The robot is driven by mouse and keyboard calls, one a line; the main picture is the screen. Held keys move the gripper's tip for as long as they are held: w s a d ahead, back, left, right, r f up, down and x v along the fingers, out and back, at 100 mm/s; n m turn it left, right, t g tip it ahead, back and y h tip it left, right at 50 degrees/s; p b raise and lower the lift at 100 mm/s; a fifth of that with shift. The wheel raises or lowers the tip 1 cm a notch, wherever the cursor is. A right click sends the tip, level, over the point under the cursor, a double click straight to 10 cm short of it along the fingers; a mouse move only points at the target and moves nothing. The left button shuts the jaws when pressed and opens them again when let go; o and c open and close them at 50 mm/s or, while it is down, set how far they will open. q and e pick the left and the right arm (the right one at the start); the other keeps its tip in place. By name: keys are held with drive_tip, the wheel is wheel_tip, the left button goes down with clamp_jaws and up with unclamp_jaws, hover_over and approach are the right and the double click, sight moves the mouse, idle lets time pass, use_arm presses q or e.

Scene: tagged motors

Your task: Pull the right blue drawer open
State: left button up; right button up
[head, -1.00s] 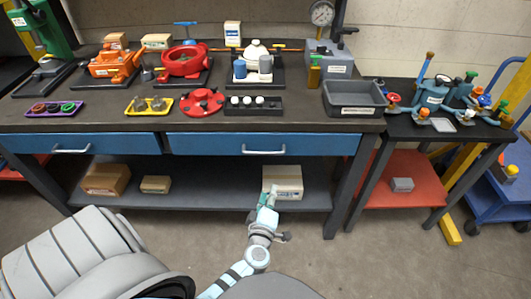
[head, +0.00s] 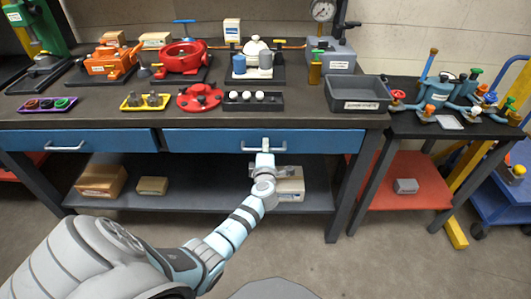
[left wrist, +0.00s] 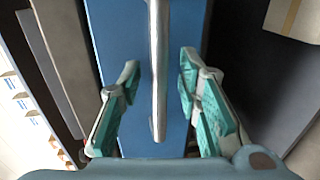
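The right blue drawer (head: 215,141) is in the bench front in the head view and looks shut. Its silver bar handle (head: 280,149) is partly hidden by my left gripper (head: 265,146), which is at the handle's left part. In the left wrist view, the handle (left wrist: 158,70) runs between the two teal fingers of my left gripper (left wrist: 158,88). The fingers are open, with a gap on each side of the handle, and the blue drawer front (left wrist: 115,30) lies behind it. My right gripper is in neither view.
The left blue drawer (head: 105,141) has its own handle. Boxes (head: 290,184) stand on the lower shelf (head: 210,197). The bench top (head: 150,121) holds a grey bin (head: 355,94) and several parts. A side table with a red shelf (head: 380,190) is at right.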

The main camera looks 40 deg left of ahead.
use_arm(q)
clamp_jaws()
idle(0.3)
